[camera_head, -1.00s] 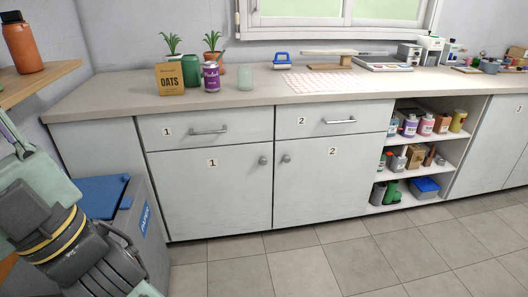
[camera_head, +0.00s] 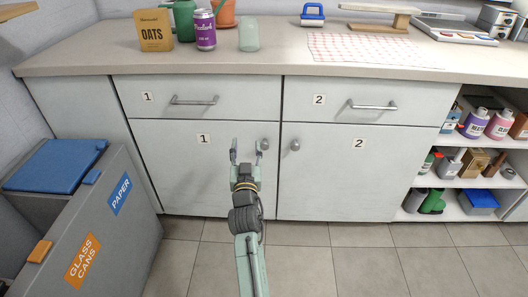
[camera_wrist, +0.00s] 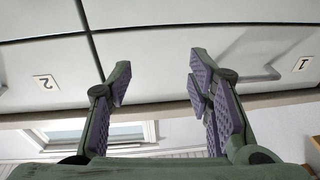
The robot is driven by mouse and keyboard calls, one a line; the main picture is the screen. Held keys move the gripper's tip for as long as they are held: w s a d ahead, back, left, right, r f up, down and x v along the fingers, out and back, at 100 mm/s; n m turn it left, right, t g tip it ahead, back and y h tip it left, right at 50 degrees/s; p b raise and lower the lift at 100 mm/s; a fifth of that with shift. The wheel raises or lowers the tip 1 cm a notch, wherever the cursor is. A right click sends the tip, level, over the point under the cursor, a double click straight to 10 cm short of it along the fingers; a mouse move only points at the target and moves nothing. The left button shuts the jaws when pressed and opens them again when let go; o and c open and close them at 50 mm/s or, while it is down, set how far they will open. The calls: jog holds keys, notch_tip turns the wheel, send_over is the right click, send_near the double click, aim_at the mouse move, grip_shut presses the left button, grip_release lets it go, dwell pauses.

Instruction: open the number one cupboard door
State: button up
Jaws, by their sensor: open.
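The number one cupboard door (camera_head: 180,170) is pale grey, shut, and labelled 1, below the number one drawer. Its round grey knob (camera_head: 265,142) sits near the door's upper right corner. My gripper (camera_head: 246,150) is open and empty in front of the door, fingers pointing at it. In the head view the right fingertip overlaps the knob's left side; I cannot tell whether they touch. In the upside-down wrist view, my open gripper (camera_wrist: 158,75) faces the cabinet front near the gap between units one and two. The knob cannot be made out there.
The number one drawer handle (camera_head: 195,100) is above the door. The number two door knob (camera_head: 295,144) is close to the right. A grey recycling bin (camera_head: 110,215) stands at the left. Open shelves (camera_head: 470,183) are at the right. The floor before the door is clear.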

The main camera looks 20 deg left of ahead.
jog(key=h, duration=0.2)
send_near(265, 147)
jog(key=shift+m+g, duration=0.3)
jog(key=shift+g, duration=0.1)
jog(key=x, duration=0.3)
jog(key=p+x, duration=0.1)
jog(key=x, duration=0.3)
jog(key=r+x, duration=0.1)
jog(key=x, duration=0.2)
jog(key=shift+w+a, duration=0.1)
jog(key=shift+w, duration=0.3)
jog(key=shift+c, duration=0.4)
grip_shut()
